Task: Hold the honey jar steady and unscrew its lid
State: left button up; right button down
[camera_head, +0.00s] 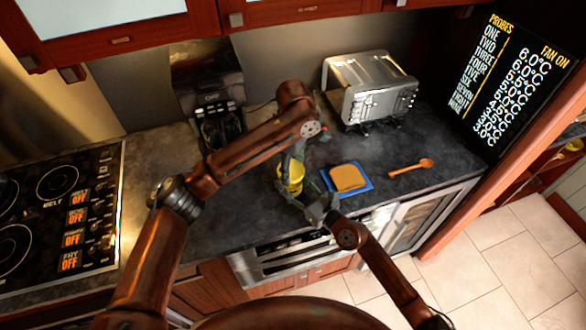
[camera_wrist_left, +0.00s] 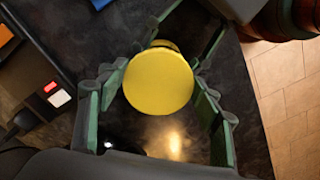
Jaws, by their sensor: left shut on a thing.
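The honey jar (camera_head: 291,176) is yellow and stands upright on the dark counter. Its round yellow lid (camera_wrist_left: 158,82) fills the middle of the left wrist view, seen from above. My left gripper (camera_head: 297,152) comes down over the jar and is shut on the lid, with a green-padded finger on each side. My right gripper (camera_head: 304,194) comes in low from the front right, its fingers either side of the jar. Whether they press on the jar cannot be told. The left arm and both grippers partly cover the jar.
A slice of bread (camera_head: 347,177) lies on a blue board (camera_head: 365,188) close right of the jar. A wooden spoon (camera_head: 410,167) lies further right. A toaster (camera_head: 372,90) and a coffee machine (camera_head: 209,105) stand behind. A cooktop (camera_head: 95,225) is at left.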

aim_at(293, 170)
pick_arm(q)
jog(key=shift+r, duration=0.85)
jog(key=shift+r, duration=2)
pick_arm(e)
jog(key=c, duration=0.9)
grip_release()
